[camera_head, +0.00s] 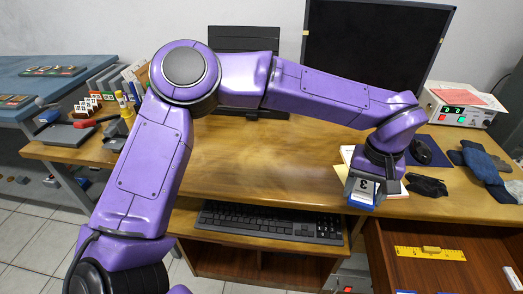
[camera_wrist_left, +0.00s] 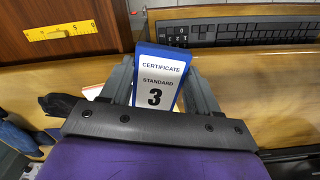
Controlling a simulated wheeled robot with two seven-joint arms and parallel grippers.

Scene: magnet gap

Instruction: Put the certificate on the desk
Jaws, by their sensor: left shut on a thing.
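The certificate (camera_head: 363,187) is a blue block with a white label; in the left wrist view its label (camera_wrist_left: 160,80) reads "CERTIFICATE STANDARD 3". My left gripper (camera_head: 361,194) is shut on it, one finger on each side, in the wrist view (camera_wrist_left: 158,92) too. The gripper points down at the right part of the wooden desk (camera_head: 265,160), near its front edge. I cannot tell whether the certificate touches the desk. Papers (camera_head: 342,170) lie partly hidden behind the gripper. My right gripper is not in view.
A keyboard (camera_head: 270,222) sits on a lower tray in front. An open drawer (camera_head: 440,240) holds a yellow ruler (camera_head: 430,253). Dark gloves (camera_head: 427,185) lie right of the gripper. A monitor (camera_head: 375,45) stands behind. The desk's middle is clear.

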